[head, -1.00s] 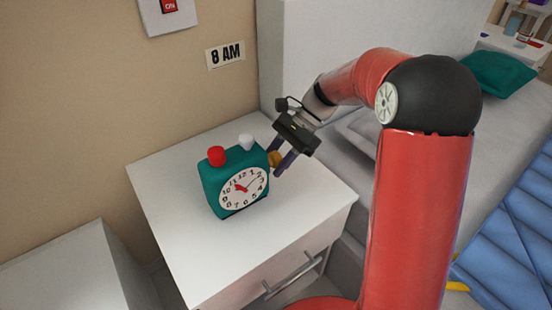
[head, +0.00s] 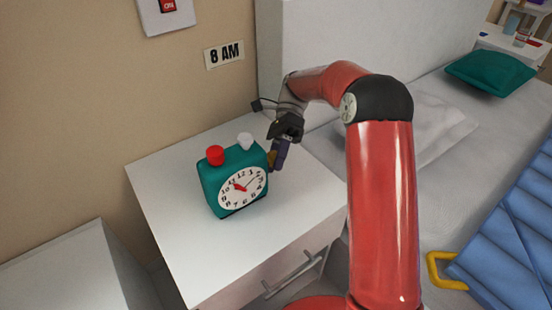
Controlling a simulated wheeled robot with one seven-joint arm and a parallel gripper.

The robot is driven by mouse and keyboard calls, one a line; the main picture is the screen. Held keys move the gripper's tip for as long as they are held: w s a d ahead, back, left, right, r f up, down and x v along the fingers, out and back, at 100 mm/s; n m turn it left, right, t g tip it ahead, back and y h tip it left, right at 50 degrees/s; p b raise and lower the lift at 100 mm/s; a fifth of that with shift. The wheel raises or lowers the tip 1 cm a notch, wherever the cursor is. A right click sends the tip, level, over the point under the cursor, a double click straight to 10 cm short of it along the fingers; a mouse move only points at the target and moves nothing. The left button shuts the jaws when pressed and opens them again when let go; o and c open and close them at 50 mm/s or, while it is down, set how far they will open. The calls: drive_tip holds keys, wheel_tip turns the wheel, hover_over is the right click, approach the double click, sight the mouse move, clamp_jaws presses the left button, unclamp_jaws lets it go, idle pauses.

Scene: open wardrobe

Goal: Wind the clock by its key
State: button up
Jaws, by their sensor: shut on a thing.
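The teal clock (head: 210,183) stands upright on the white nightstand, its white dial (head: 243,188) facing forward. A red button (head: 215,155) and a white button (head: 245,141) sit on its top. The orange-brown key (head: 271,158) sticks out of the clock's right side and is partly hidden by the fingers. My gripper (head: 277,159) comes from above at the clock's right side and is shut on the key. The fingers are seen nearly edge-on, one in front of the other.
The nightstand (head: 175,245) top is clear around the clock. A wall (head: 150,80) with an "8 AM" sign (head: 224,54) is behind. A white surface (head: 60,275) is at lower left.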

drive_tip(key=shift+m+g, duration=0.3)
drive_tip(key=shift+g, duration=0.2)
drive_tip(key=shift+a, duration=0.1)
drive_tip(key=o, duration=1)
